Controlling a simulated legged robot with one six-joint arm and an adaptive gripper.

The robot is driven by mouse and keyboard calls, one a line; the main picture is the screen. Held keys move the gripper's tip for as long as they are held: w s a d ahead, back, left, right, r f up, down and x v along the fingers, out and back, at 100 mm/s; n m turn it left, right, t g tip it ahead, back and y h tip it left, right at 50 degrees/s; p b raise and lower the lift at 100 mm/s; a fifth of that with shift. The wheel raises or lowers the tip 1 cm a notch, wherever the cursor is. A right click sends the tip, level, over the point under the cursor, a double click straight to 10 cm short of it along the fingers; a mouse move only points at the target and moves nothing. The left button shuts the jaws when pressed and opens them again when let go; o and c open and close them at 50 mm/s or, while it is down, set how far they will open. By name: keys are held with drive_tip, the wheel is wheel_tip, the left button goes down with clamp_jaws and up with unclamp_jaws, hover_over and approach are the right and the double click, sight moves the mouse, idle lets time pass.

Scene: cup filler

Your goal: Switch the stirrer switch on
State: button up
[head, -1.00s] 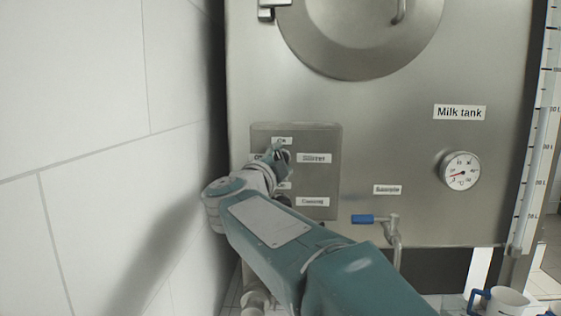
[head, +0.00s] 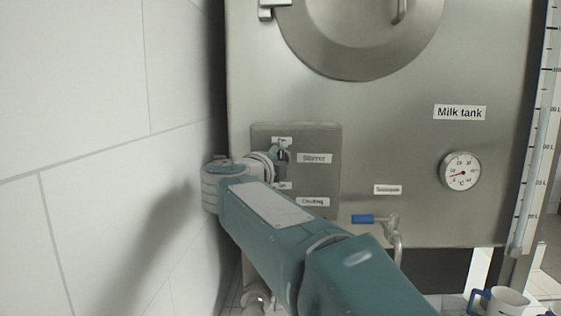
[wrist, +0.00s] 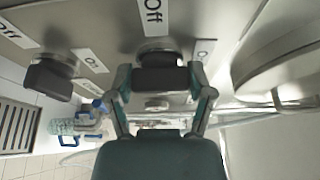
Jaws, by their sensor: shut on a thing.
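The grey switch box (head: 318,184) is on the lower left of the steel milk tank front. Its upper switch carries the label "Stirrer" (head: 314,158); the lower label reads "Cooling" (head: 312,202). In the wrist view, the dark stirrer switch knob (wrist: 160,77) sits between the fingers of my gripper (wrist: 158,88), which is shut on it. An "Off" label (wrist: 153,14) is above that knob and an "On" label (wrist: 203,50) to its right. In the head view my gripper (head: 282,156) is at the upper switch, and my wrist hides most of the knob.
The second dark knob (wrist: 50,76) is close to the left in the wrist view. A white tiled wall (head: 100,130) stands close on the left. A blue-handled tap (head: 365,219), a thermometer (head: 460,171) and a mug (head: 503,301) are to the right.

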drive_tip(key=shift+f, duration=0.4)
drive_tip(key=o, duration=1.1)
drive_tip(key=shift+w, duration=0.1)
drive_tip(key=shift+r, duration=0.25)
drive_tip(key=shift+s+a, duration=0.15)
drive_tip(key=shift+s, duration=0.15)
drive_tip(key=v, duration=1.1)
drive_tip(key=shift+s+a, duration=0.2)
